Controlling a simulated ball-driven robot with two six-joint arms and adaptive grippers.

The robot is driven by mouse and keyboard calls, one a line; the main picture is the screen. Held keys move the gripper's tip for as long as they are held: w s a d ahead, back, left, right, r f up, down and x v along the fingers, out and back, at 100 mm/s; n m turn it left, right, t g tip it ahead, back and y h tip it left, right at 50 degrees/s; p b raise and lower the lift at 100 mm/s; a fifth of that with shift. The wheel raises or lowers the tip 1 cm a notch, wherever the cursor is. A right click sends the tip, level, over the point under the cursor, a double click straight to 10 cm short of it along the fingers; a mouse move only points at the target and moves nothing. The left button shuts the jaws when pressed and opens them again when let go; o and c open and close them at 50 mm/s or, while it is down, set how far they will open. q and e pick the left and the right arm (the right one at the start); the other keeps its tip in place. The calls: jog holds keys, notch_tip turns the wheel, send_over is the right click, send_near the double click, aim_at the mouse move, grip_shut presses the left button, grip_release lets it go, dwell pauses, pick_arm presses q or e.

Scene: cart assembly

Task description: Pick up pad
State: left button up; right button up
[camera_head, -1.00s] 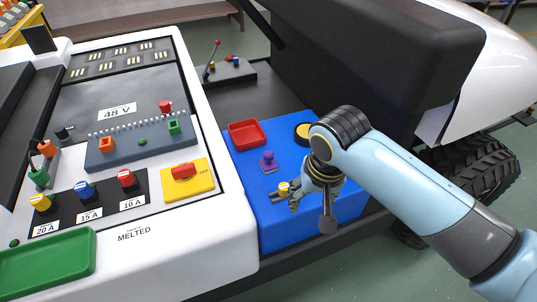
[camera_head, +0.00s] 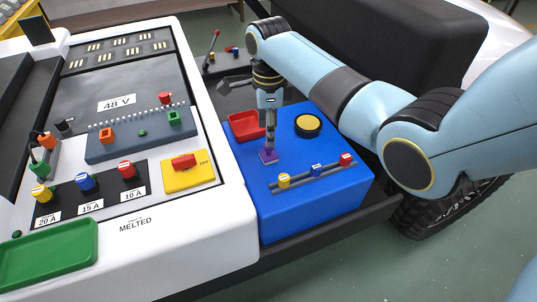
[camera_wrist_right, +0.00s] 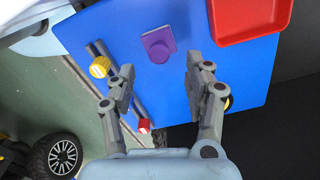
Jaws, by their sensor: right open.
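My right gripper (camera_head: 270,132) points down above the pad. In the right wrist view the right gripper (camera_wrist_right: 160,66) is open, with its two fingers wide apart and nothing between them. The head view does not show clearly how far the fingertips are from the pad. My left gripper is not in view.
A red tray (camera_head: 243,127) lies beside the pad, and a yellow-topped black button (camera_head: 308,125) is to its right. A rail in front holds yellow (camera_head: 284,181), blue (camera_head: 317,170) and red (camera_head: 346,159) pieces. The white panel (camera_head: 225,235) stands at left.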

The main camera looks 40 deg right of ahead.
aim_at(269, 151)
notch_tip(269, 151, down, 6)
jog(key=shift+f+b, duration=0.1)
jog(key=shift+b, duration=0.75)
grip_shut()
